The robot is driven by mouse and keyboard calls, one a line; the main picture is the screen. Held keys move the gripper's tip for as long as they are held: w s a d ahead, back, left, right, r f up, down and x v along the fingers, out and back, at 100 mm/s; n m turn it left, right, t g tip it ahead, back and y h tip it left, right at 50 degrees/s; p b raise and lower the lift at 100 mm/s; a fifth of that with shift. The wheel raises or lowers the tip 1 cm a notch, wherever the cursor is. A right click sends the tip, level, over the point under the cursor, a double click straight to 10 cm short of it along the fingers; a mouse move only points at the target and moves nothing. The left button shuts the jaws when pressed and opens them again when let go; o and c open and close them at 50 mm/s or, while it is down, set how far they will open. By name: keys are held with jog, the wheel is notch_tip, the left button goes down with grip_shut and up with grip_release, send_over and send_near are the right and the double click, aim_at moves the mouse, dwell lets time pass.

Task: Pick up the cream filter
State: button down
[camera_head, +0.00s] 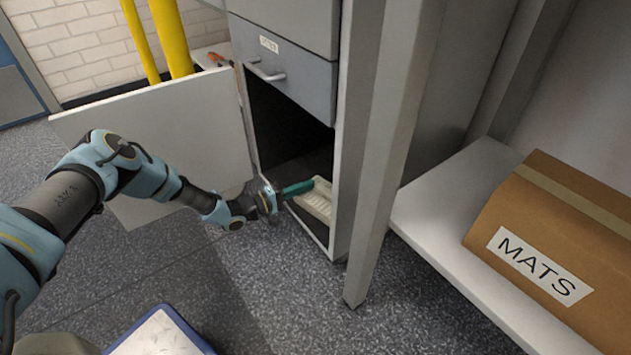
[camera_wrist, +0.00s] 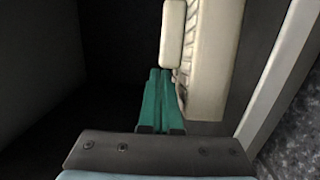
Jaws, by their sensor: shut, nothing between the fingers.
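The cream filter (camera_head: 318,203) is a ribbed, pale block in the bottom of the open cabinet (camera_head: 290,150), close to its right wall. In the wrist view the cream filter (camera_wrist: 215,60) stands on the right, with a rounded tab (camera_wrist: 172,35) on its left side. My gripper (camera_head: 312,184) reaches into the cabinet with its green fingers along the filter. In the wrist view my gripper (camera_wrist: 160,72) is shut and empty. Its fingertips are just below the tab and close to the ribbed side; I cannot tell whether they touch.
The cabinet door (camera_head: 170,145) stands open on the left. A closed drawer (camera_head: 285,75) is above the opening. A grey table leg (camera_head: 375,190) stands just right of it. A MATS box (camera_head: 560,240) sits on a low shelf. A blue-rimmed white tray (camera_head: 160,335) is in front.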

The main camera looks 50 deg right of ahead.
jog(key=a+p, duration=0.1)
jog(key=s+a+p, duration=0.1)
jog(key=a, duration=0.1)
jog(key=s+a+p, duration=0.1)
jog(key=p, duration=0.1)
jog(key=shift+s+a+r, duration=0.1)
jog(key=shift+a+r, duration=0.05)
jog(key=shift+r, duration=0.15)
jog(key=shift+s+a+f, duration=0.1)
jog(key=shift+a+f, duration=0.1)
jog(key=shift+f, duration=0.1)
dwell(0.7)
